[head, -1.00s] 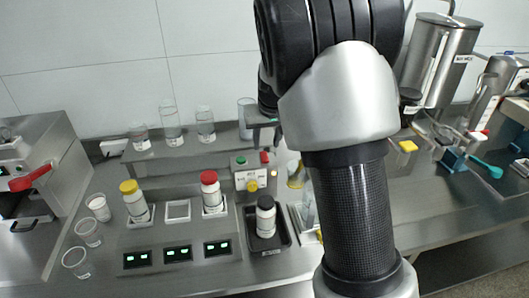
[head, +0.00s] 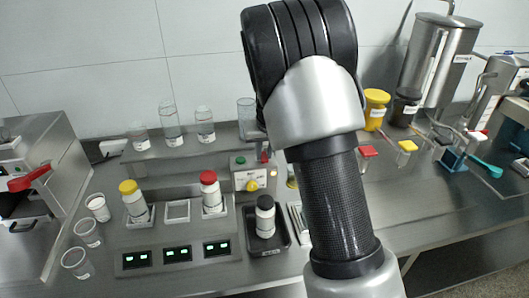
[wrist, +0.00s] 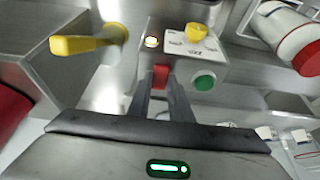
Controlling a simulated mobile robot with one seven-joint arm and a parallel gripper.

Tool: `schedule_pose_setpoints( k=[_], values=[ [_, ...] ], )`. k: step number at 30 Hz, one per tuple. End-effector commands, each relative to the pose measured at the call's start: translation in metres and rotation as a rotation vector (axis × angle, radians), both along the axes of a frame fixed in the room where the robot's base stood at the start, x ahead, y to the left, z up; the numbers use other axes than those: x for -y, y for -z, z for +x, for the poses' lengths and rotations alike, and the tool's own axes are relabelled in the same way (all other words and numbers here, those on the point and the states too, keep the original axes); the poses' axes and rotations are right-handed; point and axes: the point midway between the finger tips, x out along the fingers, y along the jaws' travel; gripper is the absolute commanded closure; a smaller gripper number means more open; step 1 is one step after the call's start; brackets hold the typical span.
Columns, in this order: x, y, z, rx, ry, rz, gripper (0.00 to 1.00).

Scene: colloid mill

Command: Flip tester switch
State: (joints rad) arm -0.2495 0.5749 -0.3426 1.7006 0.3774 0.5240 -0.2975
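The tester is a small box (head: 249,176) with a white panel, a green button, a yellow knob and a red switch (head: 264,157) at its upper right. In the wrist view the red switch (wrist: 160,76) sits between the fingertips of my gripper (wrist: 161,82). The yellow knob (wrist: 198,33), green button (wrist: 204,80) and a lit lamp (wrist: 152,42) are close by. The two dark fingers have a narrow gap that the red switch mostly fills. Whether they press on it is not clear. My arm hides much of my gripper in the head view.
A yellow-capped bottle (head: 132,200), a red-capped bottle (head: 212,193) and a black-capped bottle (head: 265,215) stand left of and in front of the tester. Glass beakers sit on a steel shelf (head: 150,150) behind. A yellow handle (wrist: 85,44) shows in the wrist view.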

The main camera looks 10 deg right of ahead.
Motion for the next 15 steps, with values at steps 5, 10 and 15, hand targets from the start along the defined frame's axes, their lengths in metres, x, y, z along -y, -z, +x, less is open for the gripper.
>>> schedule_pose_setpoints(
  k=[5, 10, 15],
  values=[
    [0.000, -0.004, 0.001, -0.024, -0.001, 0.000, 1.00],
    [0.000, -0.010, 0.006, -0.137, -0.001, 0.000, 1.00],
    [0.000, -0.007, 0.009, -0.266, -0.001, 0.000, 1.00]
  ],
)
